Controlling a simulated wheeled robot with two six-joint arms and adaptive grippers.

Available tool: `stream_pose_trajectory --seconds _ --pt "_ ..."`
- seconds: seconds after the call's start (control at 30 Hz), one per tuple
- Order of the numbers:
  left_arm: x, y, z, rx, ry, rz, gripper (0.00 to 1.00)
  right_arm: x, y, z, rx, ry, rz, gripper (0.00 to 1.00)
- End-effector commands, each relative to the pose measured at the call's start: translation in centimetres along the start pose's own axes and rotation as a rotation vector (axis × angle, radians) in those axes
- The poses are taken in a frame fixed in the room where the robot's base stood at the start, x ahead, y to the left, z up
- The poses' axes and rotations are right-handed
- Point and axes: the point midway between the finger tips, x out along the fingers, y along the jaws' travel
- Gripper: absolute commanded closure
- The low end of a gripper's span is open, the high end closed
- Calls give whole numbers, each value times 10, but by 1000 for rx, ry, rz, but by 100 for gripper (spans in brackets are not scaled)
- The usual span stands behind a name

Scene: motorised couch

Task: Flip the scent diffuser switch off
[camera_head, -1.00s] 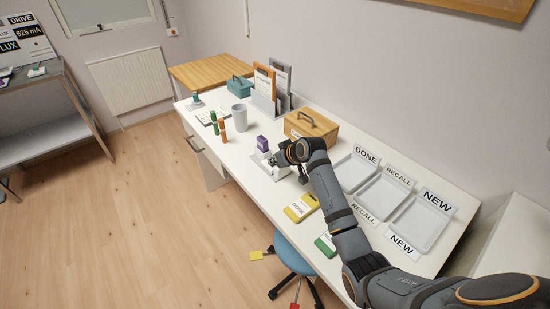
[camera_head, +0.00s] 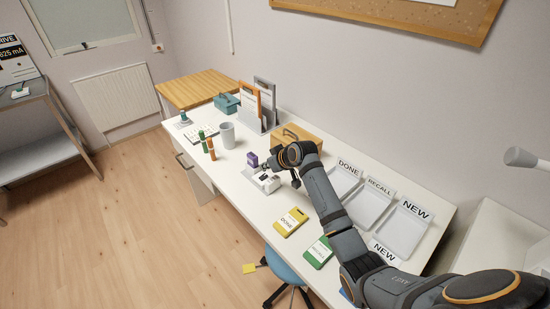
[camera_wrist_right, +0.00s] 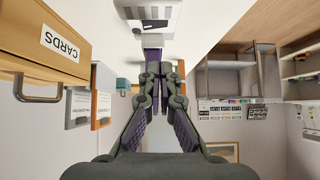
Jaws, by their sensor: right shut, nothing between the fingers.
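My left gripper is not in view.
A wooden cards box (camera_head: 305,138) stands behind the gripper. White trays (camera_head: 404,232) lie to the right. Yellow (camera_head: 291,222) and green (camera_head: 318,252) cards lie at the front edge. A grey cup (camera_head: 227,135) and orange and green tubes stand left. A blue stool is below.

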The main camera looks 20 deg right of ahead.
Motion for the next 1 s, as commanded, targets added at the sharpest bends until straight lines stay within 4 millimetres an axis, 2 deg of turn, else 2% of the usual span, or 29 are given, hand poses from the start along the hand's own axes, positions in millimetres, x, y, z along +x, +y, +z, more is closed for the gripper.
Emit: stream_pose_trajectory --seconds 0.03,0.2,0.4,0.57,1.0 --pt "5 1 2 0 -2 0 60 -9 0 6 -4 -2 2 100" --pt "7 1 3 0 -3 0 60 -48 -2 5 -3 -1 2 100" --pt "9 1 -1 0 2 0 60 -75 -4 4 -2 0 1 100" --pt "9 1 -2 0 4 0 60 -82 -6 4 0 1 -1 100" --pt "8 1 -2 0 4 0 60 -82 -6 3 0 1 -1 100"
